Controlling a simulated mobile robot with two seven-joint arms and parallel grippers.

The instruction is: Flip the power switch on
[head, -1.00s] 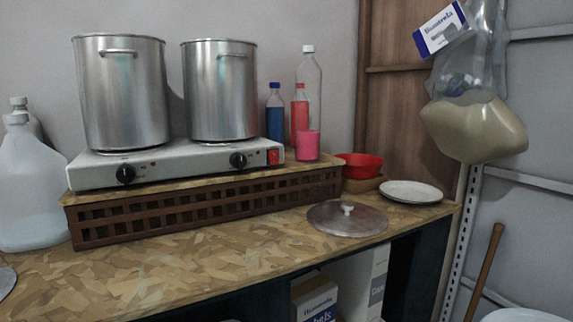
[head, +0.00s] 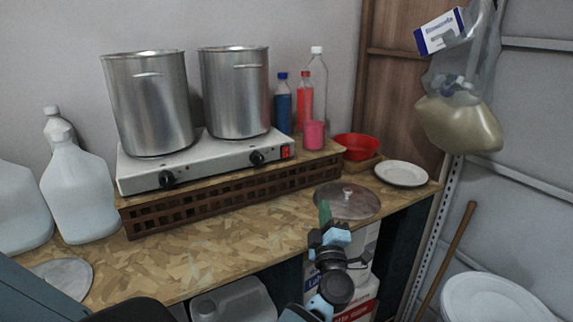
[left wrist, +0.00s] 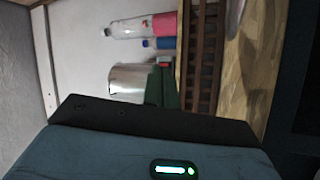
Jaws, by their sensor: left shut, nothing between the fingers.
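The red power switch (head: 286,152) sits at the right end of the front of a white two-burner hot plate (head: 215,167). Whether it is on or off is too small to tell. My left gripper (head: 325,211) is shut and empty, its green fingertips in front of the lid at the counter's front edge, below and right of the switch and apart from it. In the left wrist view its green fingers (left wrist: 162,86) are together and point toward the hot plate area, hiding part of it. My right gripper is not in view.
Two steel pots (head: 150,105) stand on the hot plate, which rests on a brown slatted crate (head: 235,195). Bottles and a pink cup (head: 314,134) stand behind the switch. A lid (head: 347,202), red bowl (head: 355,146) and plate (head: 402,173) lie to the right. Bare counter lies in front.

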